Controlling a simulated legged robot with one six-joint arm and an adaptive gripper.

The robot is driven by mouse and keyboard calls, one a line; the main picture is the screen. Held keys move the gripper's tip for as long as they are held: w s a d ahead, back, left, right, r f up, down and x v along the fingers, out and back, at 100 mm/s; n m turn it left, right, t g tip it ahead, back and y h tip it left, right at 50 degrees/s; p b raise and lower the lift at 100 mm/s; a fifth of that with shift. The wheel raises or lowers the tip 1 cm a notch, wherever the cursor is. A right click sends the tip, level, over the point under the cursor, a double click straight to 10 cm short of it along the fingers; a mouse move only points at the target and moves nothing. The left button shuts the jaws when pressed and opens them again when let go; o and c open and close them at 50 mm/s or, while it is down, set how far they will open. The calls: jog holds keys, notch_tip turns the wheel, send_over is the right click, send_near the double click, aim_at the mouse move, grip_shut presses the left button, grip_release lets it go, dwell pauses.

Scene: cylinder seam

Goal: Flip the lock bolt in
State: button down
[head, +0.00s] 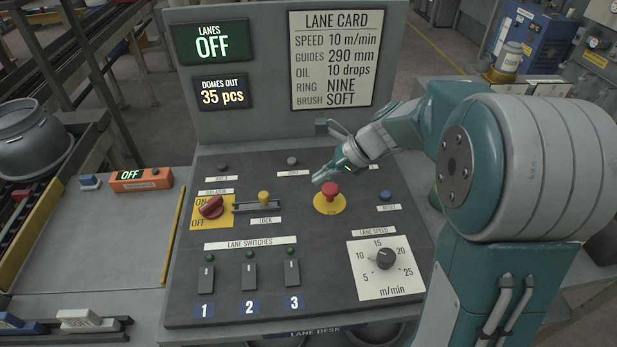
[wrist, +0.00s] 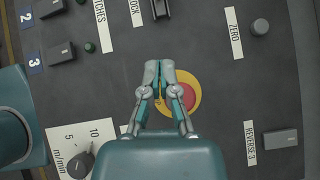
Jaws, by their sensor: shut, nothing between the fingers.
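The lock bolt (head: 264,197) is a small yellow knob on a short grey slide rail (head: 243,207), above the LOCK label. It stands toward the right part of the rail. The red isolator knob (head: 211,207) on its yellow ON/OFF plate lies just left of the rail. My gripper (head: 320,179) is shut and empty, above the panel to the right of the bolt and close to the red stop button (head: 330,189). In the wrist view my gripper (wrist: 159,72) overlaps the edge of the button's yellow disc; only a grey part near the LOCK label shows at the top edge.
Three lane switches (head: 249,275) and the lane speed dial (head: 386,258) sit lower on the desk. A blue button (head: 385,196) lies right of the red stop button (wrist: 184,97). The upright board (head: 268,125) stands behind. The lanes display (head: 212,42) reads OFF.

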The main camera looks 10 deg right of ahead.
aim_at(263, 195)
jog(key=x, duration=0.7)
jog(key=shift+s, duration=0.1)
jog(key=a, duration=0.3)
jog(key=shift+w+a+f, duration=0.3)
jog(key=shift+w+a, duration=0.05)
jog(key=shift+w, duration=0.05)
jog(key=shift+w+a, duration=0.1)
jog(key=shift+a, duration=0.3)
jog(key=a, duration=0.3)
jog(key=shift+a, duration=0.2)
jog(key=shift+d, duration=0.1)
